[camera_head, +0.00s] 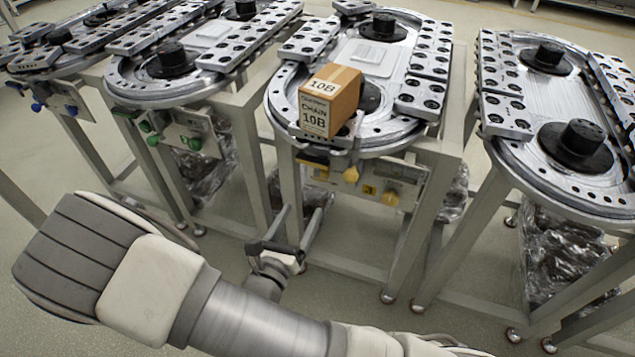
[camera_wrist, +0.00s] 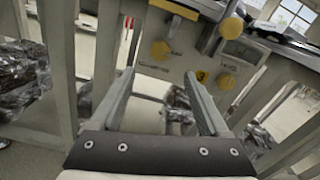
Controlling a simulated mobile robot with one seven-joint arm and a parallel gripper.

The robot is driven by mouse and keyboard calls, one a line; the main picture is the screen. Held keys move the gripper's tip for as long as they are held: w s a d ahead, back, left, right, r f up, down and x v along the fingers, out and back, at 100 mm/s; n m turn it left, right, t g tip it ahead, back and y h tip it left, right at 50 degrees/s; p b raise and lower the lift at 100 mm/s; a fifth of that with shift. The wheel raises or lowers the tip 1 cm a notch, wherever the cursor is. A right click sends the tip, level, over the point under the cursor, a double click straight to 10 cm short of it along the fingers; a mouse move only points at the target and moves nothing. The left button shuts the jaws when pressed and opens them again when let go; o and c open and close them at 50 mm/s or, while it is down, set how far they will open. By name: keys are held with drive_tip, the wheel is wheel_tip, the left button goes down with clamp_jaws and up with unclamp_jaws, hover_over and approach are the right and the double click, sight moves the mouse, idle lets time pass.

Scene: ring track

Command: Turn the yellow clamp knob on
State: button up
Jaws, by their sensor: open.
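I cannot read which is the clamp knob. My gripper (camera_head: 303,209) is open and empty, below and in front of the panel, apart from the knobs. Its two fingers (camera_wrist: 160,73) point toward the panel in the wrist view.
The cardboard box (camera_head: 329,101) marked 10B stands on the track's near end. A neighbouring station with green knobs (camera_head: 153,141) is to the left; another track (camera_head: 560,105) is to the right. Metal frame legs (camera_head: 408,232) flank the space below the panel.

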sight(320, 177)
drive_tip(key=b+x, duration=0.1)
drive_tip(key=x, duration=1)
clamp_jaws()
